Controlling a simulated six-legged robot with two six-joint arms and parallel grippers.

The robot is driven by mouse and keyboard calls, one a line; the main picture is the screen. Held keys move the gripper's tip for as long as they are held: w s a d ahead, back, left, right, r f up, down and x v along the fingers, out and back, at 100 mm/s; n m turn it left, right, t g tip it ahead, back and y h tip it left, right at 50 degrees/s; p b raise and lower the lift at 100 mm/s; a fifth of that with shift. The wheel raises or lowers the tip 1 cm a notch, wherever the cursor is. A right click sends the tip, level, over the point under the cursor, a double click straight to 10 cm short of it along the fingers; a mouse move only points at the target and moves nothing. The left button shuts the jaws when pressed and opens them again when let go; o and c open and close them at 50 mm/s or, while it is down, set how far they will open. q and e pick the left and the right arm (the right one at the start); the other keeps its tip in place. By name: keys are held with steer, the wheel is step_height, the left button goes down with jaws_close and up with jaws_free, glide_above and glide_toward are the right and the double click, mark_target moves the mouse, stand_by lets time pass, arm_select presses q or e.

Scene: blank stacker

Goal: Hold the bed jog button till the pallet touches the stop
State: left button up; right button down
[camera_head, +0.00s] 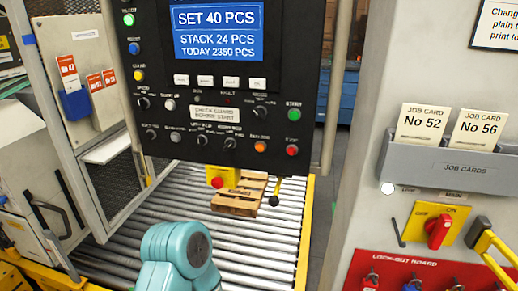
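The black control panel (225,95) hangs at the top centre. It carries a blue display and rows of small buttons and knobs, including green (294,115), orange (260,147) and red (292,150) buttons at lower right. Most labels are too small to read, so I cannot tell which is the bed jog button. The wooden pallet (240,205) lies on the roller bed (245,250) below the panel, partly hidden by it. I cannot make out the pallet's stop or any contact with it. Neither gripper is in view; a teal link of my arm rises at bottom centre.
A yellow box with a red mushroom button (217,183) and a black-knobbed lever (274,199) sit under the panel. At right are a job card holder (440,168), a red rotary switch (438,232) and a lock-out board (420,275). A grey guard frame stands left.

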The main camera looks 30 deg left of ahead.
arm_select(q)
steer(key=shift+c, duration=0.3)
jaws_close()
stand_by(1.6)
